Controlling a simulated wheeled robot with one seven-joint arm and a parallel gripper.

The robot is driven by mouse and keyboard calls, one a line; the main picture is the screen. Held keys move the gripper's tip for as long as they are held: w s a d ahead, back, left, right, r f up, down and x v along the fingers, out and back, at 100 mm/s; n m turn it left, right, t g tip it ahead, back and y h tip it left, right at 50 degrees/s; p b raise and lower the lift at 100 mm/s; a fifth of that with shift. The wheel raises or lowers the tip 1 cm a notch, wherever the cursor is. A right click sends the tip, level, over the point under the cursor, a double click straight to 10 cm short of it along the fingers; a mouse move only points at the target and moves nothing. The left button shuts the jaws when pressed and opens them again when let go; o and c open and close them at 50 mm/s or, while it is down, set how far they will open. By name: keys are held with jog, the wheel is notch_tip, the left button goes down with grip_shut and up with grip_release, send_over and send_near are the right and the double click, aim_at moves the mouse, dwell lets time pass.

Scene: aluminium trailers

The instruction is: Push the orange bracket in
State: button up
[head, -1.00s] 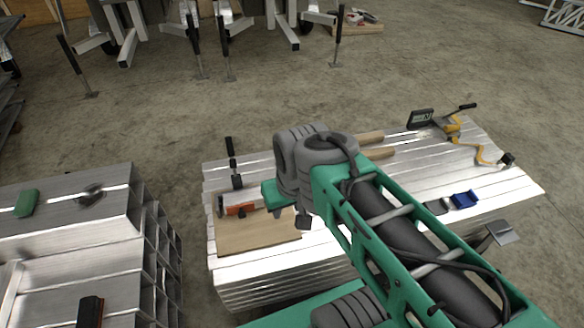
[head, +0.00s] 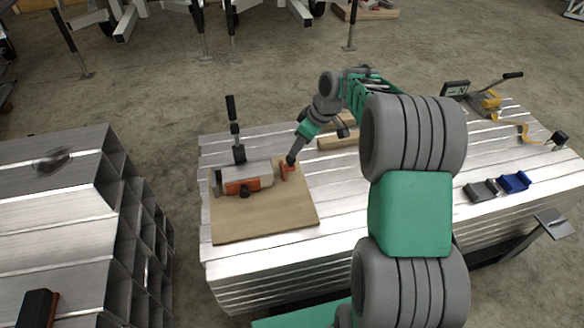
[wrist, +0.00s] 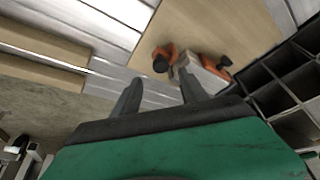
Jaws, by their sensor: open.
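A short aluminium tube (head: 258,177) lies on a wooden board (head: 262,222) at the left end of the table. One orange part (head: 241,187) with a dark knob sits on its front side. An orange bracket (head: 288,172) stands at the tube's right end; it also shows in the wrist view (wrist: 166,50) with a dark knob. I cannot tell how far it sits in the tube. My gripper (head: 291,161) is at the bracket, partly hiding it. In the wrist view my fingers (wrist: 160,75) are apart, with nothing between them, and the bracket lies just beyond the tips.
A black-handled clamp (head: 237,135) stands behind the tube. Wooden bars (head: 338,140) lie behind my gripper. Grey and blue bins (head: 514,182) and a yellow tool (head: 485,104) are at the right. Stacked aluminium tubes (head: 60,210) stand at the left across a gap.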

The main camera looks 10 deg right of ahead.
jog(key=b+x, duration=0.1)
jog(key=x, duration=0.6)
jog(key=shift+a+r, duration=0.1)
jog(key=shift+a, duration=0.05)
grip_shut()
dwell(1.1)
